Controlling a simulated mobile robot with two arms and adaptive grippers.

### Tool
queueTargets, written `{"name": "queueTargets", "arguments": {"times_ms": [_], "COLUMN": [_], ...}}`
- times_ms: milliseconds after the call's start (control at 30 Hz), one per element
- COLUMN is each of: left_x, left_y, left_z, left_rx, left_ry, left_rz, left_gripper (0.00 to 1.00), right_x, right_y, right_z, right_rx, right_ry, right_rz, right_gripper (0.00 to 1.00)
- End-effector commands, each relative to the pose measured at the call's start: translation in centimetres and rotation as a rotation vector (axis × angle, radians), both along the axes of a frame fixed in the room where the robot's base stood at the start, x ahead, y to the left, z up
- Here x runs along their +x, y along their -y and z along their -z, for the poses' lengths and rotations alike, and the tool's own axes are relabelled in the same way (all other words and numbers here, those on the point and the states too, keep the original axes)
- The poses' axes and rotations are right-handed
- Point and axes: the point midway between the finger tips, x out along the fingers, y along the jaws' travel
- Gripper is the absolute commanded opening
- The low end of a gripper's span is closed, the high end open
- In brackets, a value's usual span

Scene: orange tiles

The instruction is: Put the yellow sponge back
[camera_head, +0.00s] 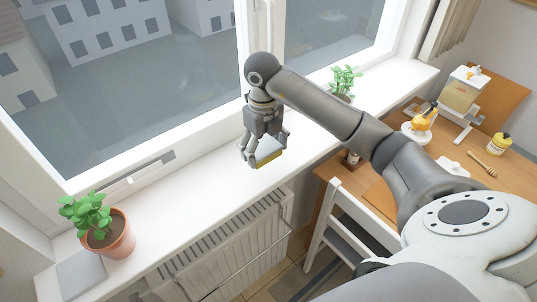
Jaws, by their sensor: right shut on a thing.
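My right gripper (262,150) is shut on the yellow sponge (266,158) and holds it over the white windowsill (180,185), near the sill's front edge. The sponge has a pale grey upper part and a yellow lower part. The fingers hide some of it. I cannot tell whether it touches the sill. A flat grey square (82,275) lies on the sill at the lower left, beside a potted plant. My left gripper is not in view.
A potted plant (118,240) stands on the sill at left, another plant (345,80) farther right behind my arm. A radiator (215,255) is below the sill. A wooden table (480,155) at right holds a honey dipper (482,162) and jar (498,144). The sill's middle left is clear.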

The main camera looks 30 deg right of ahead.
Motion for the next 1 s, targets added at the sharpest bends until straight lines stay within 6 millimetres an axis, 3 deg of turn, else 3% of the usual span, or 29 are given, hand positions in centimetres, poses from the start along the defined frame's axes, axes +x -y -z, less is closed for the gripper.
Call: {"name": "queueTargets", "arguments": {"times_ms": [333, 600, 833, 867, 1000], "left_x": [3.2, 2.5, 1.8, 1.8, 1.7], "left_y": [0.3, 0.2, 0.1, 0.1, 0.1], "left_z": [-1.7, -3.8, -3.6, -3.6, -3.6], "left_rx": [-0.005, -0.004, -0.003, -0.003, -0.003], "left_ry": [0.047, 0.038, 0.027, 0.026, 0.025], "left_rz": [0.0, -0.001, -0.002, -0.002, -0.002], "left_gripper": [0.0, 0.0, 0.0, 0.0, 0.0], "right_x": [1.5, 1.6, 1.7, 1.7, 1.7], "right_y": [2.3, 2.6, 2.6, 2.6, 2.6], "right_z": [3.1, 6.2, 6.7, 6.7, 6.7], "right_rx": [0.002, 0.002, 0.0, 0.0, 0.0], "right_ry": [0.001, 0.0, 0.004, 0.004, 0.004], "right_rz": [0.001, 0.0, -0.001, -0.001, -0.001], "right_gripper": [0.53, 0.53, 0.53, 0.81, 0.99]}}
